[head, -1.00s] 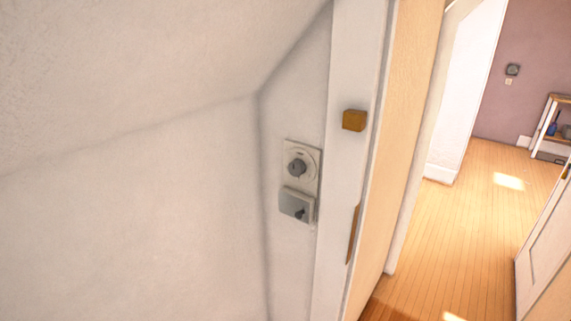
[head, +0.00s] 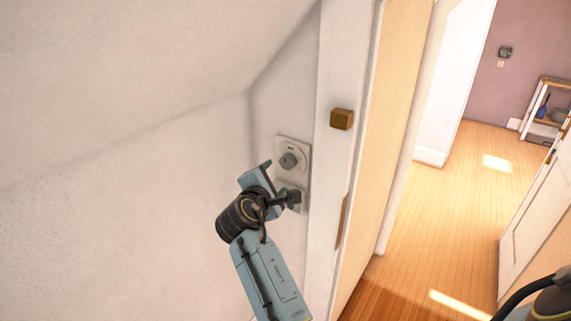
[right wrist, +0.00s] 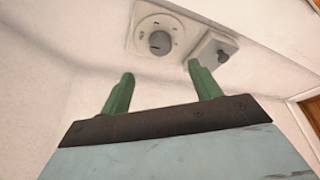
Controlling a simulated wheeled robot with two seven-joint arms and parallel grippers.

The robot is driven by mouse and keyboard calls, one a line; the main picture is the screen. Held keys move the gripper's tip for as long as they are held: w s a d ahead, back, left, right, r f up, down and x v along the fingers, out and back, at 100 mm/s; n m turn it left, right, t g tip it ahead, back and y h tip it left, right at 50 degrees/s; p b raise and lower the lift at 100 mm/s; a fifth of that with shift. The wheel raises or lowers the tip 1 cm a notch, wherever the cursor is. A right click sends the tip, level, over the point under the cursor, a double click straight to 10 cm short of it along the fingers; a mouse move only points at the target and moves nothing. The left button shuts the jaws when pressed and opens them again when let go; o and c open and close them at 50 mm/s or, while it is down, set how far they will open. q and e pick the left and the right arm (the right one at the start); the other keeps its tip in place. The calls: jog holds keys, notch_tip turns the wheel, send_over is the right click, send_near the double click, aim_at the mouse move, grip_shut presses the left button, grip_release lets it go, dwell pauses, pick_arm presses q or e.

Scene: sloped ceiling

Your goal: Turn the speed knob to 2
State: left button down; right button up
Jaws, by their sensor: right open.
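The speed knob (head: 289,161) is a grey round knob on a pale square plate (head: 305,151) on the narrow white wall. It also shows in the right wrist view (right wrist: 159,42), with a round marked dial behind it; the marks are too small to read. Beside it in the right wrist view is a pale box with a small dark knob (right wrist: 222,56); in the head view my right gripper partly covers that box. My right gripper (head: 281,182) is open and empty, just below the speed knob. In the right wrist view its two green fingers (right wrist: 162,72) stand apart, short of the plate.
A white door frame (head: 342,70) with a brown block (head: 341,119) stands right of the plate. The sloped ceiling (head: 130,80) hangs close above on the left. A wooden floor (head: 445,210) and a shelf (head: 545,115) lie beyond the doorway.

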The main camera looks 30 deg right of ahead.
aim_at(287, 164)
jog(key=x, duration=1.1)
jog(key=shift+w+d+f, duration=0.1)
jog(key=shift+w+d, duration=0.05)
jog(key=shift+w, duration=0.1)
pick_arm(q)
jog(key=shift+s+f, duration=0.1)
jog(key=shift+s, duration=0.35)
pick_arm(e)
jog(key=c, duration=1)
pick_arm(q)
jog(key=shift+w, duration=0.1)
jog(key=shift+f, duration=0.2)
pick_arm(e)
jog(key=shift+f, duration=0.1)
